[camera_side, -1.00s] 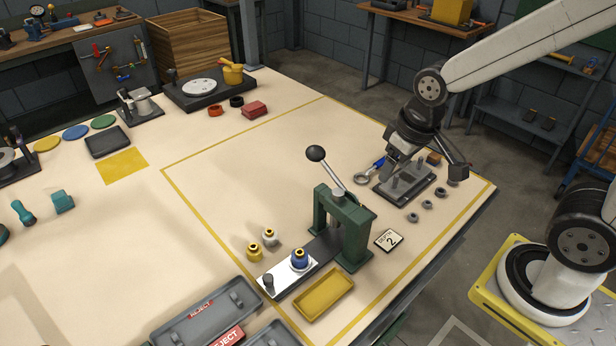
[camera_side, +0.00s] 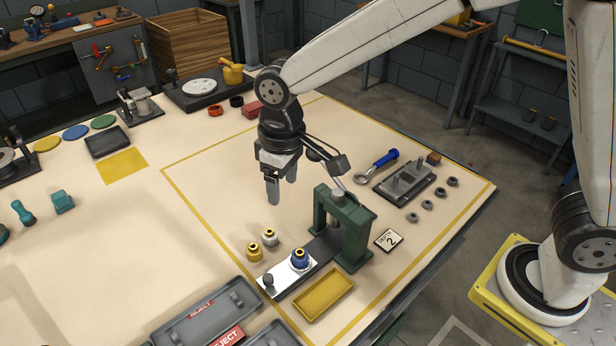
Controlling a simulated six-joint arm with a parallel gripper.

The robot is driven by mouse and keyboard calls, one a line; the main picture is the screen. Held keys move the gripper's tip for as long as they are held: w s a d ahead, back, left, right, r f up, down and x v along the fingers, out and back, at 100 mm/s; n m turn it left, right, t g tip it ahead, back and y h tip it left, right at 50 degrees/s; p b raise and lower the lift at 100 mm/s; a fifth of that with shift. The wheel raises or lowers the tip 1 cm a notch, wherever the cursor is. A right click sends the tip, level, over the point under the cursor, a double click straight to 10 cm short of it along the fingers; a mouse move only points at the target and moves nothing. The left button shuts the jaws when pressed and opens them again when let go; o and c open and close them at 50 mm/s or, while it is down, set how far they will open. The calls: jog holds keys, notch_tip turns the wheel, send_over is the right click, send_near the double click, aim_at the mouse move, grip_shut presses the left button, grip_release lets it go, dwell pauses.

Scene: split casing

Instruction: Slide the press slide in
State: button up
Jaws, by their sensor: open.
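The press slide (camera_side: 280,278) is a light plate with a small dark knob at its front left end. It sticks out of the green press (camera_side: 353,233) along a dark rail (camera_side: 320,247). A blue part with a brass top (camera_side: 300,259) stands on the slide. My gripper (camera_side: 282,195) is open and empty, pointing down above the table, behind and left of the press. It touches nothing that I can see.
A yellow part (camera_side: 254,252) and a whitish part (camera_side: 270,237) stand left of the rail. A yellow tray (camera_side: 324,294) lies right of the slide, and a grey reject tray (camera_side: 205,315) in front. A wrench (camera_side: 377,166), a grey fixture (camera_side: 408,181) and several nuts lie at right.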

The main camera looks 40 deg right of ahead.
jog(key=n, duration=0.1)
send_over(267, 278)
notch_tip(267, 278, down, 15)
jog(key=shift+d, duration=0.1)
jog(key=shift+f, duration=0.3)
jog(key=shift+f, duration=3.9)
grip_shut()
